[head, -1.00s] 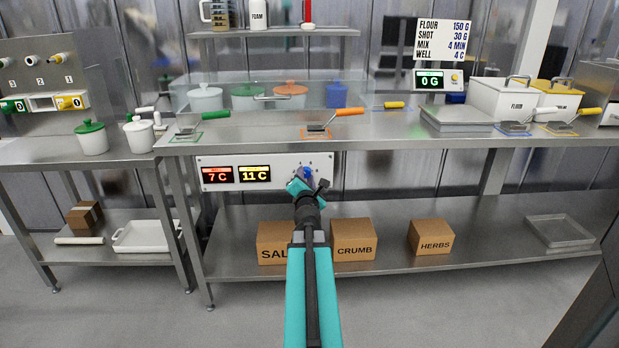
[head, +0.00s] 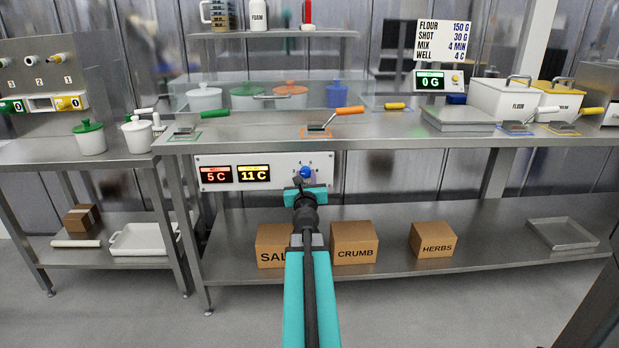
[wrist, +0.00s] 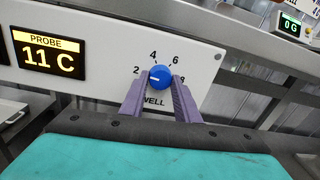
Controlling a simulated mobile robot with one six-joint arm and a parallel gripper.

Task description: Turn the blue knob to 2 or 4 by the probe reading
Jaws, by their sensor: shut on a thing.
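The blue knob (wrist: 160,77) sits on a white panel (wrist: 202,53) with marks 2, 4, 6 and 8 around it and WELL below. Its white pointer line points left, toward the 2. It also shows in the head view (head: 306,172). My gripper (wrist: 158,84) has one purple finger on each side of the knob and is shut on it. The yellow probe display (wrist: 47,55) reads 11 C; it also shows in the head view (head: 254,173). A red display (head: 217,174) beside it reads 5 C.
The panel hangs under the front of the steel counter (head: 400,130). Boxes marked CRUMB (head: 354,240) and HERBS (head: 431,239) stand on the lower shelf. A sign (head: 444,39) on the counter reads WELL 4 C, among other lines.

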